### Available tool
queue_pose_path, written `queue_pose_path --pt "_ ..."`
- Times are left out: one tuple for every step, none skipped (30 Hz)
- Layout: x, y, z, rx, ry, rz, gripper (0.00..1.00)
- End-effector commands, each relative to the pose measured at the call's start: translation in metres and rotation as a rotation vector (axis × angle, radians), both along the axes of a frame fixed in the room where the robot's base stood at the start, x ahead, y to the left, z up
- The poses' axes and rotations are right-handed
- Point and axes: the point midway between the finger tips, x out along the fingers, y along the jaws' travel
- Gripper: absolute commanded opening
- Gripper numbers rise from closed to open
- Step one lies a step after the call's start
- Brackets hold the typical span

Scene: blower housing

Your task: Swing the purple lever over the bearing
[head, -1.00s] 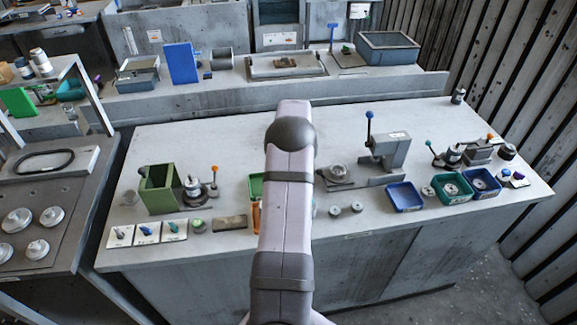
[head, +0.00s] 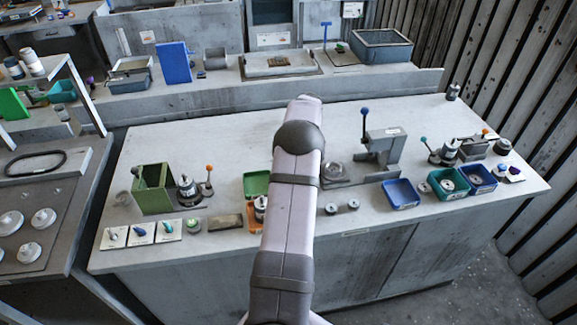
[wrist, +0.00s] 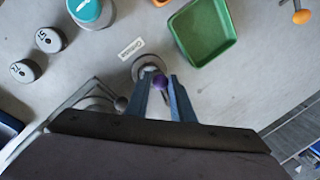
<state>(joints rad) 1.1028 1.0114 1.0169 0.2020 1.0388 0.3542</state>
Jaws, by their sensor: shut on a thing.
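In the wrist view my gripper (wrist: 165,92) has its two blue fingers on either side of the purple ball end of the lever (wrist: 160,82). It is shut on that ball. The lever's arm is mostly hidden by the ball and fingers. A pale round part (wrist: 147,67) shows just beyond the ball; I cannot tell whether it is the bearing. In the head view my own arm hides the gripper and the purple lever.
A green tray (wrist: 178,30) lies close beyond the fingers. A teal-topped cylinder (wrist: 92,10) stands at the upper left, near two numbered grey weights (wrist: 50,40). An orange-knobbed post (wrist: 301,16) is at the upper right. A blue-knobbed press (head: 383,150) stands right of my arm.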

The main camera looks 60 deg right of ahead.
Motion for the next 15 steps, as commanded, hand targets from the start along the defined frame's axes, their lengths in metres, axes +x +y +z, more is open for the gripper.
queue_pose_path --pt "-0.0010 -0.0036 0.0016 -0.006 -0.004 0.027 0.00" --pt "-0.0018 -0.0043 0.0017 -0.006 -0.004 0.046 0.00" --pt "-0.0026 -0.0051 0.0017 -0.006 -0.004 0.069 0.00" --pt "-0.0033 -0.0057 0.0017 -0.007 -0.004 0.086 0.00" --pt "-0.0039 -0.0060 0.0016 -0.005 -0.003 0.101 0.00" --pt "-0.0045 -0.0070 0.0018 -0.007 -0.004 0.119 0.00" --pt "-0.0049 -0.0076 0.0022 -0.007 -0.004 0.131 0.00" --pt "-0.0054 -0.0079 0.0023 -0.007 -0.004 0.142 0.00" --pt "-0.0059 -0.0082 0.0023 -0.007 -0.004 0.155 0.00" --pt "-0.0062 -0.0086 0.0022 -0.006 -0.004 0.164 0.00" --pt "-0.0064 -0.0091 0.0023 -0.008 -0.004 0.171 0.00" --pt "-0.0067 -0.0095 0.0023 -0.008 -0.004 0.177 0.00" --pt "-0.0068 -0.0096 0.0023 -0.008 -0.004 0.182 0.00" --pt "-0.0070 -0.0097 0.0023 -0.008 -0.004 0.186 0.00" --pt "-0.0071 -0.0098 0.0023 -0.007 -0.004 0.190 0.00"
